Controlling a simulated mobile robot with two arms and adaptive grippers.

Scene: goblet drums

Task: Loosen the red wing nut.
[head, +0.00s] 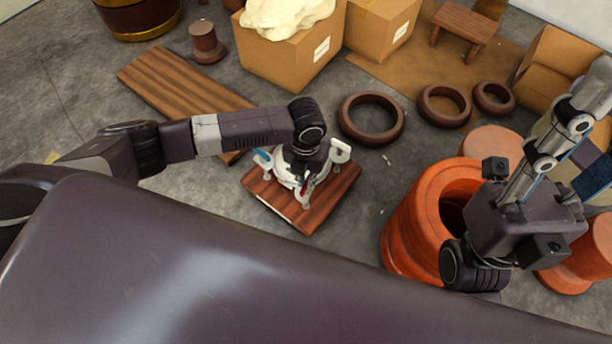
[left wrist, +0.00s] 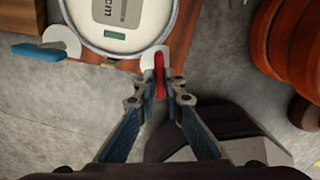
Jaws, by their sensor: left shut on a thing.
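The red wing nut (left wrist: 160,76) sits at the lower edge of a round white device with a small display (left wrist: 128,12). My left gripper (left wrist: 161,79) is shut on the red wing nut, one finger on each side of it. In the head view the device (head: 284,180) rests on a small wooden stand (head: 328,198), with my left gripper (head: 306,178) over it, partly hiding it. A blue wing nut (left wrist: 38,52) sits at the device's left side. My right gripper (head: 560,150) is at the right, away from the device; its fingertips are not clear.
Orange-brown drum bodies (head: 413,225) stand at the right, near my right arm. Dark rings (head: 353,132) lie on the floor behind the stand. A plank (head: 180,85) lies at the left. Cardboard boxes (head: 280,62) and a small stool (head: 468,22) are at the back.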

